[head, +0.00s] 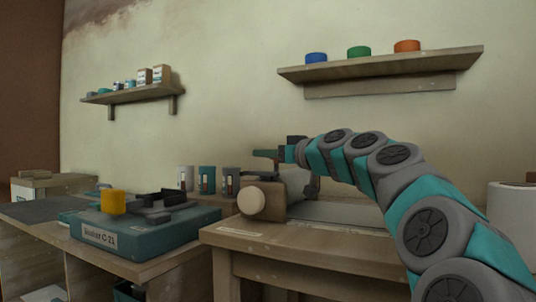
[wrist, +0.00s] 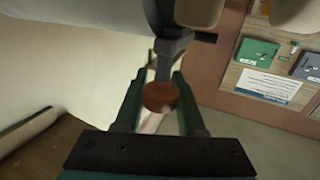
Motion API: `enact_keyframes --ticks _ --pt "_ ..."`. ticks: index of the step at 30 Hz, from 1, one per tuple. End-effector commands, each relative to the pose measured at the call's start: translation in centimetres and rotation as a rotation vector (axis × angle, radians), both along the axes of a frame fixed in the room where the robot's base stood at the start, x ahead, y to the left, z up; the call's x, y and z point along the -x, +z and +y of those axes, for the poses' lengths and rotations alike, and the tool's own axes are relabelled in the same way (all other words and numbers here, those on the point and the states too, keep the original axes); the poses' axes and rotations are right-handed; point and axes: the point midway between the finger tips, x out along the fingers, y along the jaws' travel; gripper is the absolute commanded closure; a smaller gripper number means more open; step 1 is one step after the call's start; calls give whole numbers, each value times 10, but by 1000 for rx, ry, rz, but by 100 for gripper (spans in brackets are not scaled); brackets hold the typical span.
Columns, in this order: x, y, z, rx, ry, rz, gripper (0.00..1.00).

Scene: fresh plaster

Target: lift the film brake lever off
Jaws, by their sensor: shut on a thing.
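The film brake lever (wrist: 165,60) shows in the wrist view as a dark grey bar with a round red-brown knob (wrist: 160,97) at its near end. My gripper (wrist: 158,86) has its two green fingers on either side of the knob and is shut on it. The far end of the lever meets a dark grey part near the top of the view. In the head view my gripper (head: 267,154) is above the film roll holder (head: 293,184), which has a round cream end (head: 252,200). I cannot make out the lever there.
A teal sealer (head: 140,238) with a yellow block (head: 113,202) stands on the left bench. Two wall shelves carry small boxes (head: 160,74) and coloured lids (head: 358,51). A white roll (head: 510,205) is at the right edge.

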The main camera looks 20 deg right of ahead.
Motion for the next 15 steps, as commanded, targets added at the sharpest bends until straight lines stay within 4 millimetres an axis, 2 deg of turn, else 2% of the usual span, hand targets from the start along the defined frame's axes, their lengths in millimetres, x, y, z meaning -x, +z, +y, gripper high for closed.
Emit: enact_keyframes --ticks 1,7,15 --pt "0 0 0 0 0 0 78" --pt "0 0 0 0 0 0 100" --pt "0 0 0 0 0 0 100"
